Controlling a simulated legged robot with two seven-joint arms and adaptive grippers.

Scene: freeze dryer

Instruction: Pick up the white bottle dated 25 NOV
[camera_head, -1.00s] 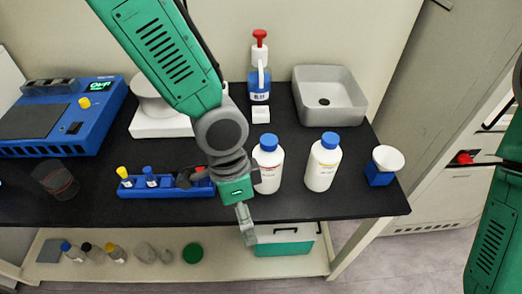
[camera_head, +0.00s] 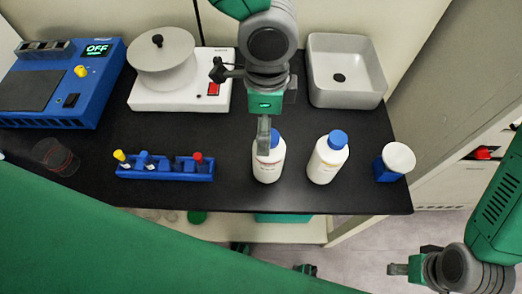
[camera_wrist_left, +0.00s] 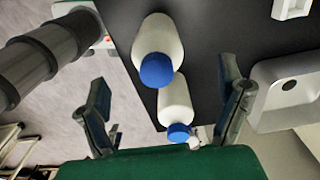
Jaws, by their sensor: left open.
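Two white bottles with blue caps stand upright on the black bench. The left bottle (camera_head: 268,167) is partly covered by my left gripper (camera_head: 264,122) in the head view; the right bottle (camera_head: 325,162) is clear. Their dates are unreadable. In the left wrist view, the fingers of my left gripper (camera_wrist_left: 168,100) are spread and empty. There, the larger bottle (camera_wrist_left: 158,38) and the smaller bottle (camera_wrist_left: 174,98) show in the gap between the fingers, neither gripped. My right gripper (camera_head: 405,267) is low at the right, in front of the bench; its finger opening is unclear.
A blue rack (camera_head: 165,174) with coloured caps stands left of the bottles. A grey sink (camera_head: 345,92) is behind them, and a blue box with a white top (camera_head: 392,162) is to the right. A white stirrer-like device (camera_head: 172,95) and blue instrument (camera_head: 70,85) stand farther left.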

